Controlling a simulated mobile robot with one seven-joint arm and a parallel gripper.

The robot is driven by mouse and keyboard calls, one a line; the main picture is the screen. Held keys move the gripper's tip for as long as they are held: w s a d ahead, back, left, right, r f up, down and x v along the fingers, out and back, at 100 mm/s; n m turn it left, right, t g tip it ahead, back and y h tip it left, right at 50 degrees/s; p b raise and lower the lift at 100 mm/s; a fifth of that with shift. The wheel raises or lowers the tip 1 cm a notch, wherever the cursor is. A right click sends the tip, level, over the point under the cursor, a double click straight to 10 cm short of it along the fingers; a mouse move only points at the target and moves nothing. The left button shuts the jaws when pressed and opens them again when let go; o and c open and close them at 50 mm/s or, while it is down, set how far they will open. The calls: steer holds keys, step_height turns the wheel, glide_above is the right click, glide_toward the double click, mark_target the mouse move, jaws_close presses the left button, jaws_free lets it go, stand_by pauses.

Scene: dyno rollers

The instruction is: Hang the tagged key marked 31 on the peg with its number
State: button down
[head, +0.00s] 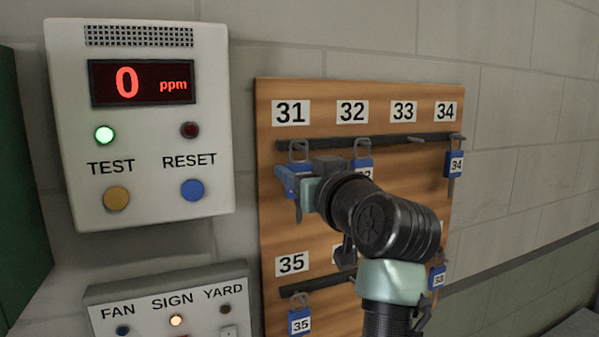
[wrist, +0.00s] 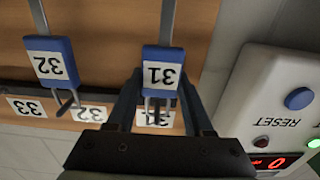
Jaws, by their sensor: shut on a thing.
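My gripper (head: 302,185) is shut on the blue key tag marked 31 (head: 283,178), just below the 31 label (head: 291,112) on the wooden key board. In the wrist view, which is upside down, the tag (wrist: 163,70) sits between the two fingers (wrist: 160,84), its number facing the camera. Its metal loop (head: 298,150) is at the upper rail, under the 31 label. I cannot tell whether the loop is around the peg or in front of it; the peg's tip is hidden. The key hangs below the tag.
Tag 32 (wrist: 51,62) hangs close beside my gripper. Peg 33 (head: 415,139) is bare. Tag 34 (head: 455,163) hangs at the right, tag 35 (head: 300,321) in the lower row. My arm hides part of the lower row. A ppm panel (head: 142,130) stands left of the board (head: 270,215).

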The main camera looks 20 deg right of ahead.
steer(key=shift+c, duration=1)
jaws_free()
steer(key=s+b, duration=0.6)
steer(key=s, duration=0.7)
steer(key=shift+d, duration=0.25)
steer(key=a+t+h+b, duration=0.15)
steer(key=a+t, duration=0.25)
steer(key=a, duration=0.5)
steer(key=s+a+r+t+b, duration=0.1)
steer(key=s+a+r+t, duration=0.3)
steer(key=s+a, duration=0.6)
steer(key=shift+s+r+t+y, duration=0.2)
steer(key=shift+s+t+y, duration=0.2)
steer(key=shift+t, duration=0.3)
